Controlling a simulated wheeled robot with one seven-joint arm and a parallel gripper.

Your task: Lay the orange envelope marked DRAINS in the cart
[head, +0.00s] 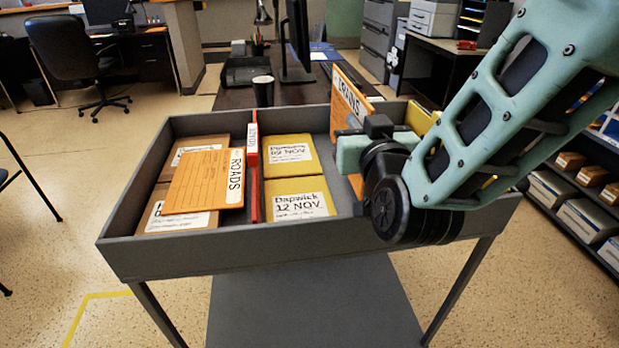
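The orange envelope marked DRAINS (347,100) stands nearly upright on edge in the right half of the grey cart (190,255), its top well above the rim. Its label is seen at a steep angle. My gripper (352,158) is at the envelope's lower part and seems shut on it; the fingertips are mostly hidden. The envelope's lower edge shows just below the gripper, and I cannot tell whether it touches the cart floor. Another orange envelope, marked ROADS (200,178), lies on brown packets (180,222) in the left half.
A red upright divider (254,170) with a white label splits the cart. Yellow packets (297,199) lie just right of it. Another yellow item (421,117) is partly hidden behind my arm. A dark cup (263,91) stands on the desk behind the cart. Shelves stand at the right.

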